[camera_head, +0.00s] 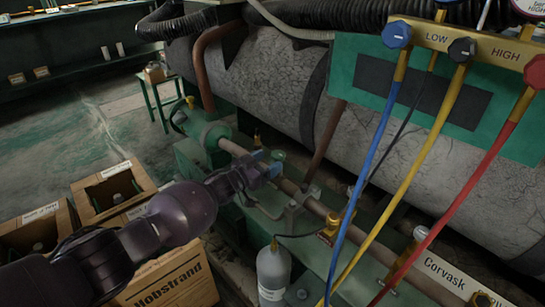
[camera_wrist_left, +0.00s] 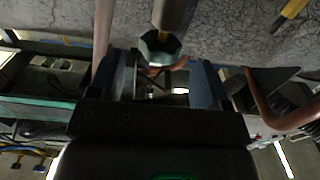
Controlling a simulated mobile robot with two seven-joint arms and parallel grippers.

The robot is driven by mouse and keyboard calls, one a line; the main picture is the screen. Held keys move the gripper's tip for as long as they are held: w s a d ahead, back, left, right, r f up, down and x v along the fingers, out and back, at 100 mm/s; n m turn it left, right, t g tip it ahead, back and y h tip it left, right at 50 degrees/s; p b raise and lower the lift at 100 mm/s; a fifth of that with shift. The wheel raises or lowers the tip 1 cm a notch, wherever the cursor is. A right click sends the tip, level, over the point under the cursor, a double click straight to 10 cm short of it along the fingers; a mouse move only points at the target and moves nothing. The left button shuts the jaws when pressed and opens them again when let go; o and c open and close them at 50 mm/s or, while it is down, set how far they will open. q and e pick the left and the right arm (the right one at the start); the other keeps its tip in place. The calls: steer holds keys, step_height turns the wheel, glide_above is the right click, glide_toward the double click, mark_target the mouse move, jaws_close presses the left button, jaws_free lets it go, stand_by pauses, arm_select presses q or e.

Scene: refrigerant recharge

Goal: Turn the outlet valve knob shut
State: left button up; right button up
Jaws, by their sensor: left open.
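A small green knob (camera_head: 278,155), which looks like the outlet valve knob, stands on the brown pipe (camera_head: 318,207) in the middle of the head view. My left gripper (camera_head: 268,167) is right beside it, coming from the left. In the left wrist view a greenish faceted knob (camera_wrist_left: 160,47) shows between and just beyond the two blue-grey fingers of my left gripper (camera_wrist_left: 166,78). The fingers stand apart, with a gap between them. I cannot tell whether either finger touches the knob. My right gripper is not in view.
A large grey tank (camera_head: 275,80) lies behind the pipe. A gauge manifold (camera_head: 430,38) with blue, yellow and red hoses hangs at the right. A grey bottle (camera_head: 273,268) stands in front. Cardboard boxes (camera_head: 175,280) are at lower left. Floor (camera_head: 60,130) is open at far left.

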arm_select(q)
steer(key=p+v, duration=0.2)
steer(key=v, duration=0.5)
steer(key=shift+s+p, duration=0.25)
steer(key=shift+p, duration=0.15)
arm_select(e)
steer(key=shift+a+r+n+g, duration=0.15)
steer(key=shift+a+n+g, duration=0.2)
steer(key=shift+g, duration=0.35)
arm_select(q)
steer(key=shift+a, duration=0.15)
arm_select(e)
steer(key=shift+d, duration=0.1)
